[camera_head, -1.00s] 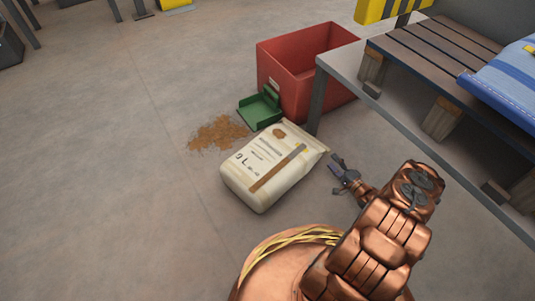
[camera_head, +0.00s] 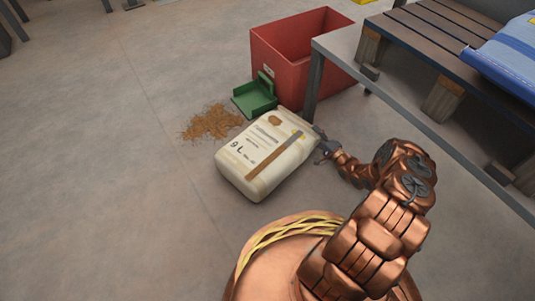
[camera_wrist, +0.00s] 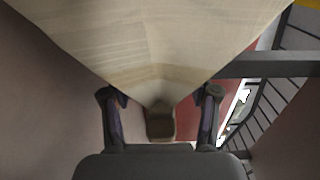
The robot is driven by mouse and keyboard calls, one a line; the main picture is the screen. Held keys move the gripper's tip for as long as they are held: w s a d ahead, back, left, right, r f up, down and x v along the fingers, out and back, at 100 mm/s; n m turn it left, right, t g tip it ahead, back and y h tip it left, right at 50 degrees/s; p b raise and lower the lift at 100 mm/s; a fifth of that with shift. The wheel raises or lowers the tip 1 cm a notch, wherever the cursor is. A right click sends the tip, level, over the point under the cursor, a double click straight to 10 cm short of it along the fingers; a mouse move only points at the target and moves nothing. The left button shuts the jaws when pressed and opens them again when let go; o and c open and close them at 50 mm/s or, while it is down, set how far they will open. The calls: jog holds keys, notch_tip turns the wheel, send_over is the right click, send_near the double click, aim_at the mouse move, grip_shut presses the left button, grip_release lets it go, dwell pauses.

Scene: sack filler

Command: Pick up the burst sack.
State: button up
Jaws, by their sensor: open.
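The burst sack (camera_head: 262,158) is a cream bag with printing, a brown strip and a brown patch near its far end. It lies on the floor in the head view. My gripper (camera_head: 322,146) is at the sack's right side, close to its upper right corner. In the wrist view the sack (camera_wrist: 150,45) fills the top, and its narrow end reaches down between the two spread fingers of my gripper (camera_wrist: 162,95). The fingers are open, one on each side. I cannot tell whether they touch the sack.
Brown spilled material (camera_head: 212,123) lies left of the sack. A green dustpan (camera_head: 254,97) and a red bin (camera_head: 285,75) stand just behind it. A metal-framed table (camera_head: 400,95) with a wooden pallet (camera_head: 430,45) and a blue sack (camera_head: 505,55) borders the right. The floor on the left is clear.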

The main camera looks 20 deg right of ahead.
jog(key=shift+x, duration=1.05)
grip_shut()
